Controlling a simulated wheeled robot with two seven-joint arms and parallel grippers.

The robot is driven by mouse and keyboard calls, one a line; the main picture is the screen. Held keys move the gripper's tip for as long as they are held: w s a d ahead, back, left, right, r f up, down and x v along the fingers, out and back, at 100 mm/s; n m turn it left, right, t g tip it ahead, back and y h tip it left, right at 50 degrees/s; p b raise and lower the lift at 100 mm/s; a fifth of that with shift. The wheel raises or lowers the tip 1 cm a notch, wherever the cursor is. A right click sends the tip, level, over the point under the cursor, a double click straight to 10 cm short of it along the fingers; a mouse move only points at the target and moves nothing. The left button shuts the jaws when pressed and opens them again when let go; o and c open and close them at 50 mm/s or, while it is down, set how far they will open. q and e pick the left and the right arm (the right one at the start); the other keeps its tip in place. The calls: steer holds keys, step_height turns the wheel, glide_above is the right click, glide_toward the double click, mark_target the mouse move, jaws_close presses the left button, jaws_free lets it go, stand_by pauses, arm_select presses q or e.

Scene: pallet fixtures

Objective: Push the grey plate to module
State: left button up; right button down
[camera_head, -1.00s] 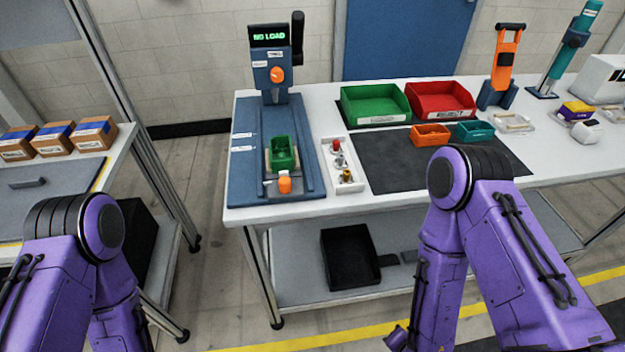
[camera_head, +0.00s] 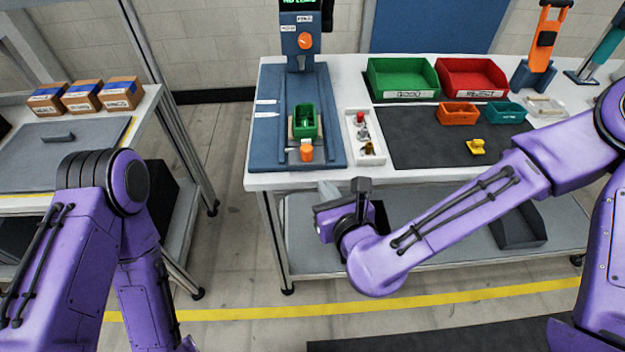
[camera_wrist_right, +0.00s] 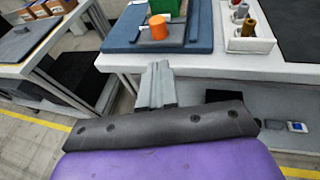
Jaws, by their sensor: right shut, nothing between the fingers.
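The blue fixture (camera_head: 265,140) lies on the white table, with the upright blue module (camera_head: 299,60) at its back end. A small green bin (camera_head: 312,122) sits on the fixture's rail. My left gripper is out of view.
A white tray (camera_head: 352,150) with small parts stands right of the fixture. A dark mat (camera_head: 415,145) bears a yellow piece (camera_head: 476,147) and small orange and teal bins. Larger green (camera_head: 403,75) and red (camera_head: 472,75) bins stand behind. Boxes lie on the left table.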

mark_target(308, 158)
steer(key=p+x, duration=0.1)
steer(key=x, duration=0.2)
steer(key=p+x, duration=0.2)
steer(key=r+p+x, duration=0.1)
steer(key=p+x, duration=0.1)
steer(key=x, duration=0.1)
steer(key=shift+w+a, duration=0.15)
steer(key=shift+w, duration=0.3)
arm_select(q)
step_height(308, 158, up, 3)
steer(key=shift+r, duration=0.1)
arm_select(e)
steer(key=shift+f, duration=0.1)
steer(key=shift+w, duration=0.1)
